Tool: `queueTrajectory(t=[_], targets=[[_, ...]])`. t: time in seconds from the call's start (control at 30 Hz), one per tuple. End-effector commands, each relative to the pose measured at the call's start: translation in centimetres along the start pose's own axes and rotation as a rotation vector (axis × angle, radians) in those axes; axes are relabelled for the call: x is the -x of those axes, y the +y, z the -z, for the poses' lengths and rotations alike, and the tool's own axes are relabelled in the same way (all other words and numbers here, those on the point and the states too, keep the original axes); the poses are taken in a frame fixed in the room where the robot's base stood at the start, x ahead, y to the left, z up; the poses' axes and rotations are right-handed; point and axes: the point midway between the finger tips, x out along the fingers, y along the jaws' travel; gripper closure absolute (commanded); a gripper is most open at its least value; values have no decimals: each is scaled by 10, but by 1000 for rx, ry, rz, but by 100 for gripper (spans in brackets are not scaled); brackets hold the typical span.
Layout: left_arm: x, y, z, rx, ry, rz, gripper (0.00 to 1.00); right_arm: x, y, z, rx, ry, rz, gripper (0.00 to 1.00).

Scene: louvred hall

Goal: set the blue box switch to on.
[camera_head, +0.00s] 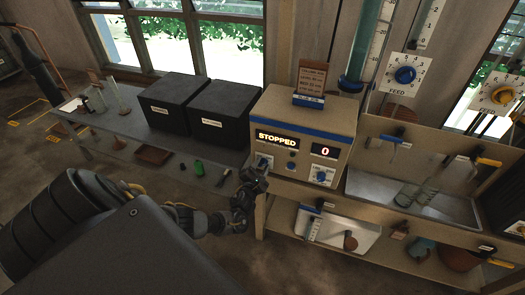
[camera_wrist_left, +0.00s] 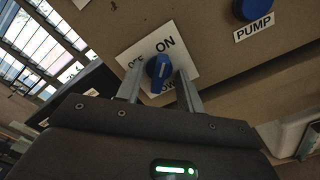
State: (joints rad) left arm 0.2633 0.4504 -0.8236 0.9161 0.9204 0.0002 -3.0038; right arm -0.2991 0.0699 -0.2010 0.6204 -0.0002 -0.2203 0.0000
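The control box (camera_head: 290,110) is beige with a blue band. Its displays read STOPPED and 0. In the left wrist view its blue switch knob (camera_wrist_left: 159,67) sits on a white plate (camera_wrist_left: 185,62) marked ON, with OFF to the left partly covered. A short white mark shows on the knob; I cannot tell which label it points at. My left gripper (camera_wrist_left: 163,78) is open, its two fingers on either side of the knob, with no clear grip on it. In the head view my left gripper (camera_head: 258,172) is at the box's lower left front. My right gripper is not in view.
A blue PUMP button (camera_wrist_left: 253,8) is at the upper right in the wrist view. Another blue dial (camera_head: 321,176) is on the box's lower right. Two black boxes (camera_head: 222,112) stand left of it; a trough (camera_head: 375,190) with glassware is to the right.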

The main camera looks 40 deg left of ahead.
Motion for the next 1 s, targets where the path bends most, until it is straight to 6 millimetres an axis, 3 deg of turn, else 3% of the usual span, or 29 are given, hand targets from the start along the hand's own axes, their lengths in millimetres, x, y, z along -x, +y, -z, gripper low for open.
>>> queueTrajectory(t=[0.27, 0.7, 1.0], targets=[[2, 1, -1, 1, -1, -1, 63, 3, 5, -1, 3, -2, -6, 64], [55, 2, -2, 1, 1, 1, 63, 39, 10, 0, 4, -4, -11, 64], [70, 0, -1, 2, -1, -1, 63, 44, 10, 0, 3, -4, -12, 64]])
